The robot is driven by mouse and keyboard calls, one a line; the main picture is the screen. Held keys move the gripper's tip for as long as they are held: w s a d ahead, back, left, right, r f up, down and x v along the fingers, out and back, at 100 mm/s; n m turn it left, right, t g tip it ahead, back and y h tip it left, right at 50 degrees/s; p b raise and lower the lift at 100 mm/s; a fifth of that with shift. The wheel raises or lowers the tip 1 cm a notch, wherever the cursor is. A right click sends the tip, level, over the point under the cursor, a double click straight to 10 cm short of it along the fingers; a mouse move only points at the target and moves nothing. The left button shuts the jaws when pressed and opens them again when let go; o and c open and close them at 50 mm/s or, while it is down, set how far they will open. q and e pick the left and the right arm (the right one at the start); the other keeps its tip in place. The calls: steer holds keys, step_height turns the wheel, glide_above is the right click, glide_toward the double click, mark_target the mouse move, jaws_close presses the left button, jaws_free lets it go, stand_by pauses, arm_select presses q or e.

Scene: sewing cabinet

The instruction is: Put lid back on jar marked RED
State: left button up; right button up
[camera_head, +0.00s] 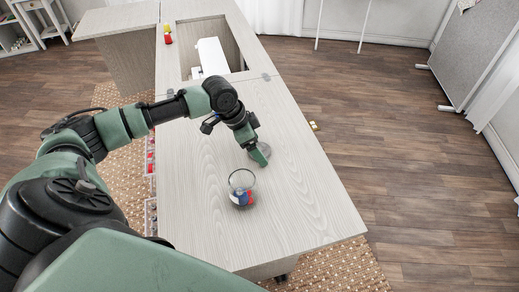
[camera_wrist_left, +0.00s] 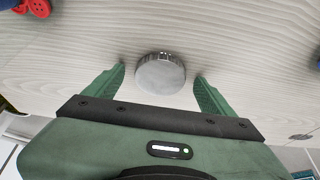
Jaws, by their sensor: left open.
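A glass jar (camera_head: 241,186) without a lid stands on the pale wood table, with red, blue and dark pieces inside. Its marking cannot be read. A round grey metal lid (camera_wrist_left: 161,74) lies on the table; in the head view the lid (camera_head: 264,149) shows partly behind my gripper. My left gripper (camera_head: 259,156) is low over the table behind the jar. In the left wrist view its open fingers (camera_wrist_left: 160,85) are on either side of the lid, with gaps between them and it. My right gripper is not in view.
The table (camera_head: 300,205) is clear on its right side and front. A white sewing machine (camera_head: 211,56) sits in the recess at the back. Red and yellow spools (camera_head: 167,36) stand at the back left. Drawers with small items (camera_head: 151,215) are along the left side.

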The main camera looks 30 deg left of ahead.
arm_select(q)
steer(key=c, duration=1.4)
step_height(320, 180, up, 20)
steer(key=shift+p, duration=0.5)
